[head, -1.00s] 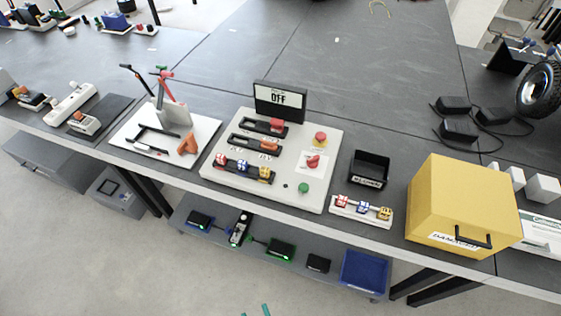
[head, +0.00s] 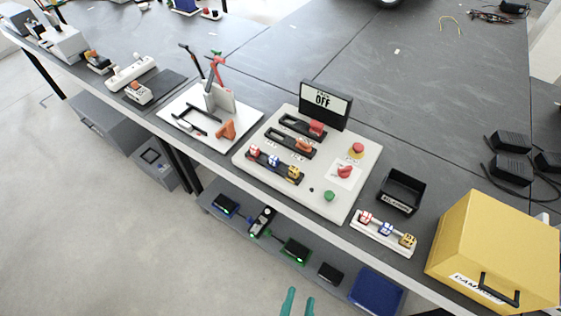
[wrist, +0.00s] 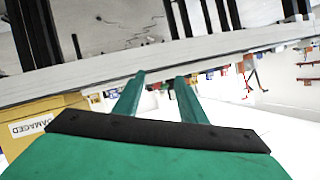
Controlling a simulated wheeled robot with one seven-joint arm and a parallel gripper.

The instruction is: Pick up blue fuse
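One blue fuse (head: 273,160) sits between a red and a yellow fuse in the dark holder on the white control panel (head: 344,203). Another blue fuse (head: 387,229) sits between a red and a yellow one on the small white rack (head: 398,246) right of the panel. My gripper's teal fingertips (head: 297,302) show at the bottom of the head view, in front of the bench and well apart from the fuses. In the wrist view my gripper (wrist: 160,76) is open, with nothing between its fingers. No blue fuse can be made out clearly there.
A black bin (head: 402,191) stands behind the rack. The yellow "DAMAGED" box (head: 490,240) stands to its right. A low shelf under the bench holds small devices and a blue bin (head: 377,292). The floor left of my gripper is clear.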

